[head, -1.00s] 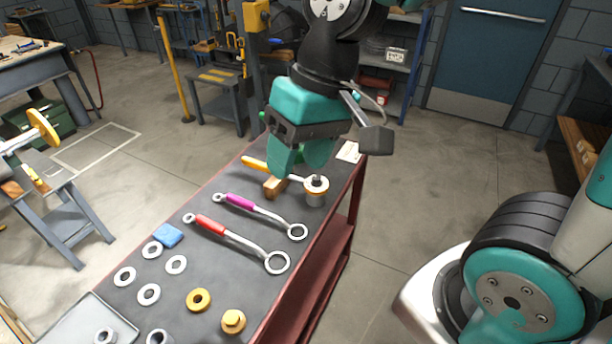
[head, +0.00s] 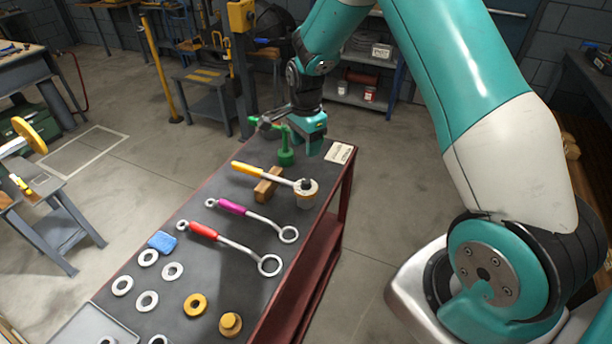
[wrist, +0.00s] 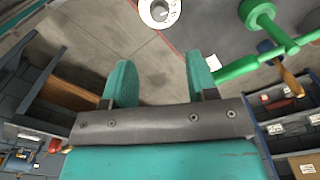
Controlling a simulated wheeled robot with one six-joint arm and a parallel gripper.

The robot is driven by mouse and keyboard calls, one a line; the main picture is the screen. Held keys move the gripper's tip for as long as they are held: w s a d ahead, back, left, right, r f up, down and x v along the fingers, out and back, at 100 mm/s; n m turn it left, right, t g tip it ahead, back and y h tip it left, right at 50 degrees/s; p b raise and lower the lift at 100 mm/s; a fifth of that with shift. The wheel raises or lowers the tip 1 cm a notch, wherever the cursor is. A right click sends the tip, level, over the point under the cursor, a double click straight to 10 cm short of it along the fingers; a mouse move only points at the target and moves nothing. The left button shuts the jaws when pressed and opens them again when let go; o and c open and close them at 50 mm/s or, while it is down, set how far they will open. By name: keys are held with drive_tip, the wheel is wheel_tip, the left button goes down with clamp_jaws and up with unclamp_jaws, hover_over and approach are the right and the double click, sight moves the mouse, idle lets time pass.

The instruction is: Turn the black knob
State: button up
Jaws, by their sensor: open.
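I cannot make out a black knob for certain. The ring end also shows at the top of the wrist view (wrist: 158,12). A green upright fitting with a side arm (head: 286,157) stands behind the wrench; its green parts lie at the upper right of the wrist view (wrist: 262,22). My gripper (head: 314,146) is beside the fitting, toward the bench's far end. In the wrist view my gripper (wrist: 161,76) is open and empty, its fingers apart.
A wooden block (head: 267,187) supports the yellow-handled wrench. Purple (head: 232,207) and red (head: 204,231) wrenches, a blue sponge (head: 162,242) and several rings lie nearer on the bench. A white label (head: 340,153) lies at its far right corner. Floor right of the bench is clear.

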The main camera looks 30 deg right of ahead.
sight(306, 181)
wheel_tip(306, 181, down, 12)
drive_tip(key=p, duration=0.3)
drive_tip(key=shift+f, duration=0.1)
drive_tip(key=shift+c, duration=0.3)
drive_tip(key=c, duration=0.9)
